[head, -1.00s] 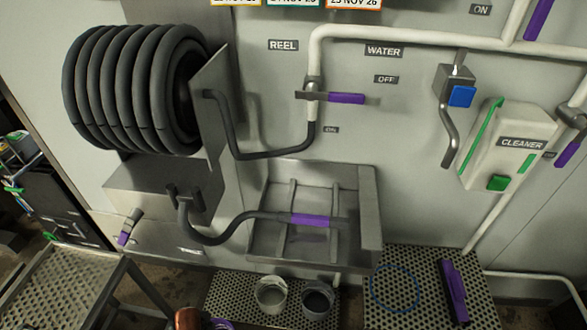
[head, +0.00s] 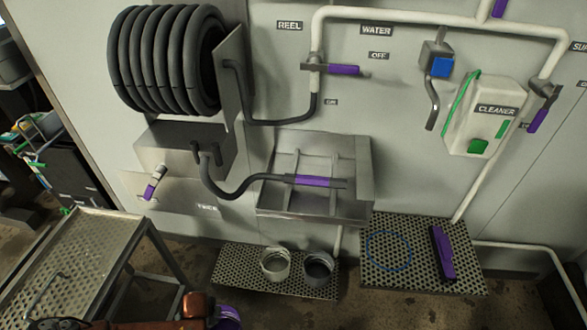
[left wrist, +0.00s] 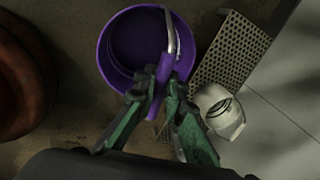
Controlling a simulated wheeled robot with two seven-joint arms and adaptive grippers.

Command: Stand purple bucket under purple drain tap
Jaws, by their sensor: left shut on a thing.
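The purple bucket (left wrist: 108,58) hangs open side up in the left wrist view, its inside empty as far as I see. In the head view, part of the bucket (head: 229,316) shows at the bottom edge. My left gripper (left wrist: 166,88) is shut on the bucket's handle (left wrist: 171,36); it also shows, partly hidden, in the head view (head: 211,312). The purple drain tap (head: 152,187) sticks out low on the grey box below the hose reel, up and left of the bucket. The floor under the tap looks clear. My right gripper is not in view.
A perforated floor mat (head: 232,268) bears a pale pot (head: 275,266) and a dark pot (head: 318,268), right of the tap. Another mat (head: 466,274) holds a purple bar (head: 442,254). A metal table (head: 75,248) stands left. The wall sink (head: 362,165) juts out above the pots.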

